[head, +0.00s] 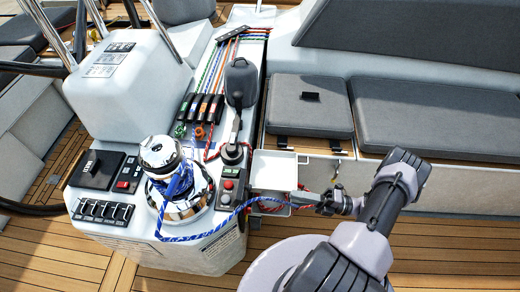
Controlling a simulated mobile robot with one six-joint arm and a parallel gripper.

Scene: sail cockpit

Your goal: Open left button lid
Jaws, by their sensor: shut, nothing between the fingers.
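Several black lid-like covers sit in a row (103,210) on the front left of the white console; they look down, but details are too small to be sure. A small panel with red buttons (128,174) lies behind them, beside a black square unit (96,170). Another panel with a red button (228,186) stands right of the chrome winch (176,192). I cannot tell which of these has the left button lid. My gripper (312,199) is shut and empty, right of the console and near the white open-topped box, pointing left.
A blue-and-white rope (200,236) runs from the winch across the console front. Red-and-white rope hangs by the white box (274,166). A black lever (238,95) rises behind the winch. Grey-cushioned seats (430,115) lie to the right; the wooden deck (450,250) is clear.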

